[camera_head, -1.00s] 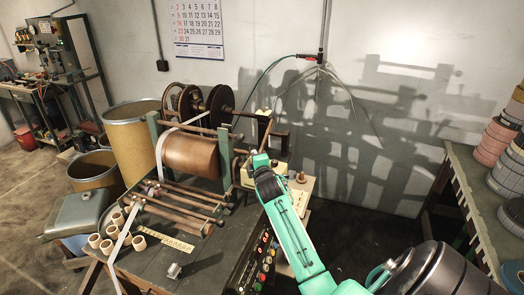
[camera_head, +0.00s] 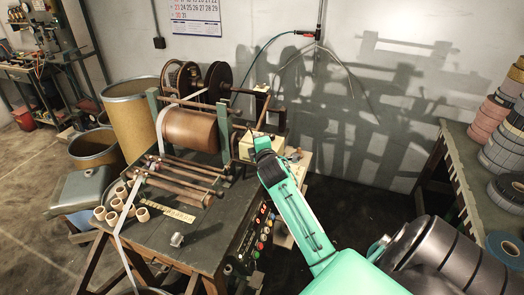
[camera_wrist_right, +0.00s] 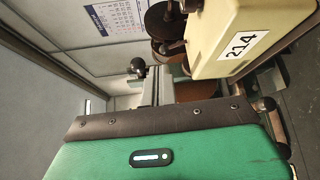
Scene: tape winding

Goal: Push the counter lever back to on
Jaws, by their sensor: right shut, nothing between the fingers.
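The counter is a cream box (camera_wrist_right: 250,32) with a "214" label at the upper right of the right wrist view. In the head view, the cream box (camera_head: 246,150) is partly behind my right arm. A dark ball knob (camera_wrist_right: 138,66), which looks like the lever's end, shows left of the box; I cannot tell its on or off position. My right gripper (camera_head: 262,142) is at the counter, its fingers hardly visible in the head view. In the wrist view, the shut, empty gripper (camera_wrist_right: 157,78) is close to the knob; contact is unclear. My left gripper is out of view.
The winding machine has a copper-brown drum (camera_head: 190,130) and dark reels (camera_head: 216,80) left of my arm. A button panel (camera_head: 258,235) is on the bench's front edge. Several cardboard cores (camera_head: 112,212) lie at left. A side table (camera_head: 455,170) with tape rolls stands at right.

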